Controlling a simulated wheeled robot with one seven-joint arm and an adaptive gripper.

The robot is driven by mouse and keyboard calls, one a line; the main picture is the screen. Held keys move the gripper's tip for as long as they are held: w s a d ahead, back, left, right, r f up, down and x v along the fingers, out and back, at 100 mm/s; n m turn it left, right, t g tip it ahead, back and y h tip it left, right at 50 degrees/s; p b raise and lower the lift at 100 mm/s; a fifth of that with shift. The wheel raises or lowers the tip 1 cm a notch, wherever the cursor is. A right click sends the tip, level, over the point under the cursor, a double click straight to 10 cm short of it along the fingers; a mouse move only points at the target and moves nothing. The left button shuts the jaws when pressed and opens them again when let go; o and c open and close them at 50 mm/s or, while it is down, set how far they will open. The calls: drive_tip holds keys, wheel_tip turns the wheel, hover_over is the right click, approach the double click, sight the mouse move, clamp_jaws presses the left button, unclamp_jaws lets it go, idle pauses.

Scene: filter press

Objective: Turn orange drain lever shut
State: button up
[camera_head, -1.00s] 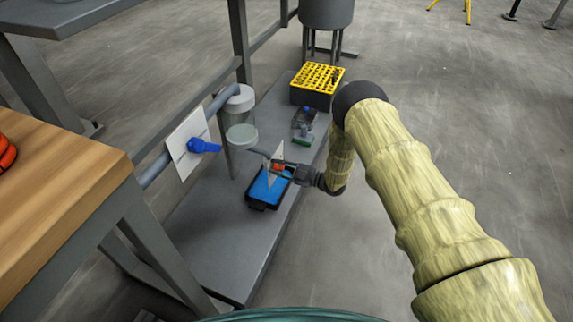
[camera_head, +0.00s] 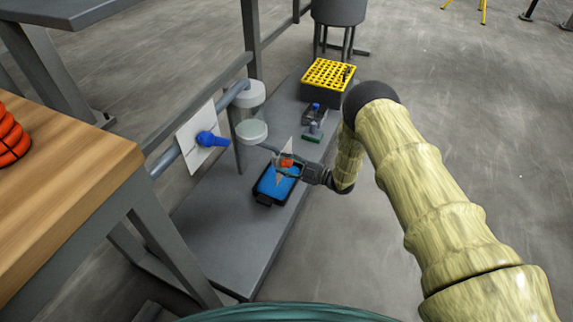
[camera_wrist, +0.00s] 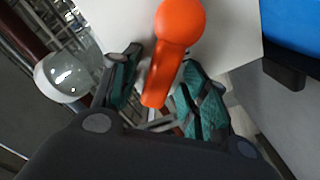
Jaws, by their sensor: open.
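The orange drain lever (camera_wrist: 171,45) stands in front of a pale plate (camera_wrist: 225,28) in the wrist view, its round knob up and its shaft slanting down between my fingers. In the head view the lever (camera_head: 286,161) is a small orange patch by the plate, partly covered by my gripper. My gripper (camera_head: 288,170) is open around the lever; in the wrist view its two fingers (camera_wrist: 158,85) lie on either side of the shaft. I cannot tell whether either finger touches it.
A blue-filled black tray (camera_head: 262,198) lies below the lever on the grey shelf (camera_head: 225,235). A blue lever (camera_head: 210,139) sits on another plate at left. Open floor lies right.

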drive_tip(key=v, duration=1.2)
idle(0.4)
